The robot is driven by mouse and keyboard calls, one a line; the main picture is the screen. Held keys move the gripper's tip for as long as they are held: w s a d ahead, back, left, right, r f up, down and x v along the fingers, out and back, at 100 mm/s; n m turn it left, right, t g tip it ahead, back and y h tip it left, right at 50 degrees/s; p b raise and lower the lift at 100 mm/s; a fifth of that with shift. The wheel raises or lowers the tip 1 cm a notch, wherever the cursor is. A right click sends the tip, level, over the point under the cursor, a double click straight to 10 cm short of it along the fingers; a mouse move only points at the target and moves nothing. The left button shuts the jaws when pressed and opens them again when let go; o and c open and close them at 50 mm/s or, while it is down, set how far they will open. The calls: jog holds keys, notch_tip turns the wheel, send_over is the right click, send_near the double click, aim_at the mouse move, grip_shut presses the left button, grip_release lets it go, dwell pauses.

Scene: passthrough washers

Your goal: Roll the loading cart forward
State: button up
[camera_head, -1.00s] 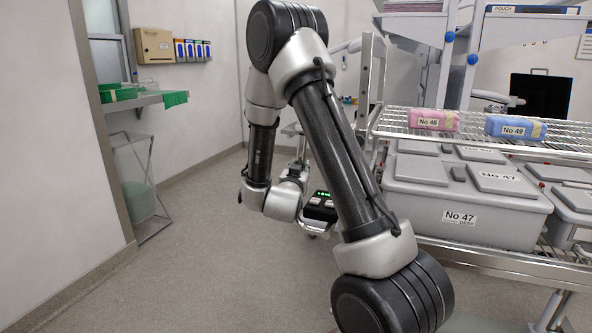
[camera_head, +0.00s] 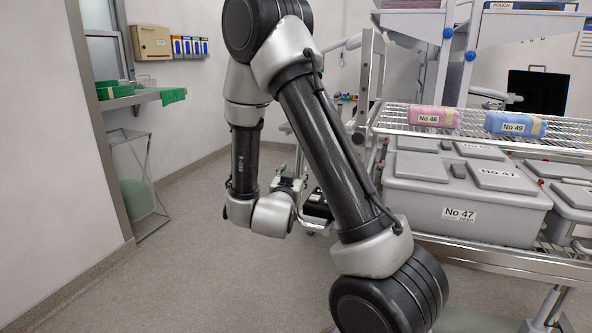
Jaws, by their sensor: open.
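A metal wire-shelf cart (camera_head: 480,258) fills the right side. It looks like the loading cart, though no label says so. Its upper shelf (camera_head: 455,135) carries a pink pack and a blue pack, and its lower level carries grey lidded bins. A tall metal end frame (camera_head: 368,85) stands at its left end. My gripper (camera_head: 292,183) is beyond my forearm, left of the cart, small and partly hidden behind my wrist. It is open and looks apart from the cart frame. My arm hides part of the cart's left end.
A dark box with a green light (camera_head: 318,205) sits low behind my wrist. A side counter (camera_head: 140,100) with green trays and a wire stand (camera_head: 150,190) line the left wall. The floor (camera_head: 220,270) between is clear.

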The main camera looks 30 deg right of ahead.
jog(key=shift+v, duration=2.1)
